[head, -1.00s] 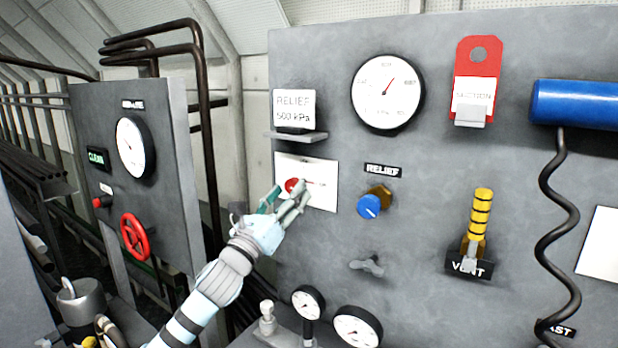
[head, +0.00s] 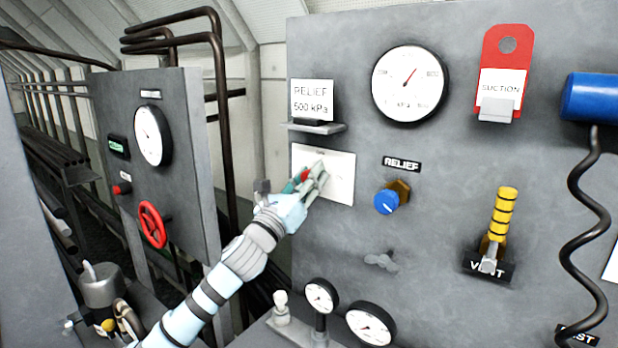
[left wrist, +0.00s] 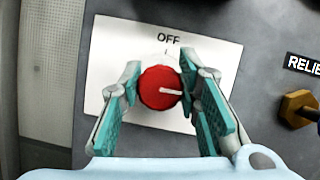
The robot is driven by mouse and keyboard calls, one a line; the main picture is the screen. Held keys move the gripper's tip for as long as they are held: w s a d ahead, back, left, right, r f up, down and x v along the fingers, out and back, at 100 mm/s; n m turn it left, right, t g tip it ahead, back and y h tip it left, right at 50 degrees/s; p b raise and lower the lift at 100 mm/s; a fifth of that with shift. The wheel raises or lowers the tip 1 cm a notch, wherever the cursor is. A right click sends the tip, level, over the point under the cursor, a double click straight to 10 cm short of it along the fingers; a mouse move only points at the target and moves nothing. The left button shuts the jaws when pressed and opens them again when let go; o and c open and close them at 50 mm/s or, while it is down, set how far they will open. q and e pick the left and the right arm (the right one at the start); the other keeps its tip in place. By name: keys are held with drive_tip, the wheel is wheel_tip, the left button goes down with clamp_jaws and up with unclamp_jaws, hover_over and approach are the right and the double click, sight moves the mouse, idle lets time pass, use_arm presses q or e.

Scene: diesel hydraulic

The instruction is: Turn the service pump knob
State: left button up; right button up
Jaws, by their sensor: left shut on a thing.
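The service pump knob (left wrist: 160,88) is a round red knob with a white pointer line, on a white plate (left wrist: 112,45) marked OFF at the top. In the left wrist view its pointer line points right, away from the OFF mark. My left gripper (left wrist: 158,92) has its teal-padded fingers on both sides of the knob and is shut on it. In the head view the left gripper (head: 311,182) reaches the plate (head: 341,180) and hides most of the knob (head: 304,175). My right gripper is not in view.
A blue relief knob (head: 387,202) sits to the right of the plate. The relief sign's small shelf (head: 316,127) juts out just above it. Two small gauges (head: 370,325) stand below. A separate panel with a red handwheel (head: 152,225) is at left.

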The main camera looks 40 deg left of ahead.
use_arm(q)
drive_tip(key=shift+n+g+y+p, duration=0.3)
drive_tip(key=shift+n+y+p, duration=0.5)
drive_tip(key=shift+n, duration=0.8)
drive_tip(key=n+g+y+p, duration=0.1)
drive_tip(key=n+p, duration=0.2)
drive_tip(key=n, duration=0.1)
drive_tip(key=n+g+y+p, duration=0.1)
drive_tip(key=n+p, duration=0.3)
drive_tip(key=n+g+y+p, duration=0.1)
drive_tip(key=n+g+p, duration=0.1)
drive_tip(key=n+p, duration=0.1)
drive_tip(key=shift+a+n+y+p, duration=0.1)
drive_tip(key=shift+n+y+p, duration=0.25)
drive_tip(key=shift+n, duration=0.35)
drive_tip(key=n+p, duration=0.1)
drive_tip(key=n, duration=0.1)
drive_tip(key=shift+f+n+g, duration=0.1)
drive_tip(key=shift+n+g, duration=0.2)
drive_tip(key=shift+g, duration=0.1)
drive_tip(key=shift+n+g+h, duration=0.45)
drive_tip(key=shift+n+g, duration=0.05)
drive_tip(key=shift+n, duration=0.9)
drive_tip(key=o, duration=1.2)
drive_tip(key=shift+w+f, duration=0.1)
